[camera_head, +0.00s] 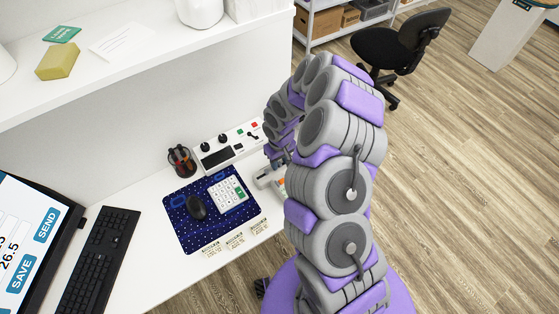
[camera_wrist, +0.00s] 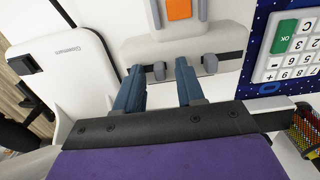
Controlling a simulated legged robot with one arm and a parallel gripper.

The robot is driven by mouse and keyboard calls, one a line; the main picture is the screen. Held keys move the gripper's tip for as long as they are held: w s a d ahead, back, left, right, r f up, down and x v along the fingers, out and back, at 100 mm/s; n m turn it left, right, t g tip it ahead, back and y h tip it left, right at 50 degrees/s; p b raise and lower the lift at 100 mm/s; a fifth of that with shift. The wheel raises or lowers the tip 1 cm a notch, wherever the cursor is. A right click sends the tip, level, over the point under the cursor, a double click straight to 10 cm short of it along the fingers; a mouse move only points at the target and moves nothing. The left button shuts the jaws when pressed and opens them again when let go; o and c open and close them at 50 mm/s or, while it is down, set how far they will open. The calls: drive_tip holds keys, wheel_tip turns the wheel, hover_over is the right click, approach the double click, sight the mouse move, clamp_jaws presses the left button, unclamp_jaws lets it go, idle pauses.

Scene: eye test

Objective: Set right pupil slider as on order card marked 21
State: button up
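A grey bar (camera_wrist: 190,47) with a dark slot carries two small grey knobs, a left knob (camera_wrist: 160,70) and a right knob (camera_wrist: 210,63), in the wrist view. An orange square (camera_wrist: 178,9) sits on the white part behind it. My gripper (camera_wrist: 160,72) is open. Its two blue fingers stand apart with the left knob showing between their tips; the right finger is between the two knobs. I cannot tell whether they touch anything. In the head view my arm hides most of the device. Small cards (camera_head: 235,241) lie at the table's front edge, their print unreadable.
A keypad (camera_head: 228,194) and a mouse (camera_head: 196,207) lie on a blue mat (camera_head: 187,237). A pen holder (camera_head: 181,160) and a white panel with knobs (camera_head: 225,150) stand behind. A white device (camera_wrist: 75,75) is left of the bar. A keyboard (camera_head: 98,262) is farther left.

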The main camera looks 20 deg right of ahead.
clamp_jaws()
idle(0.3)
idle(1.1)
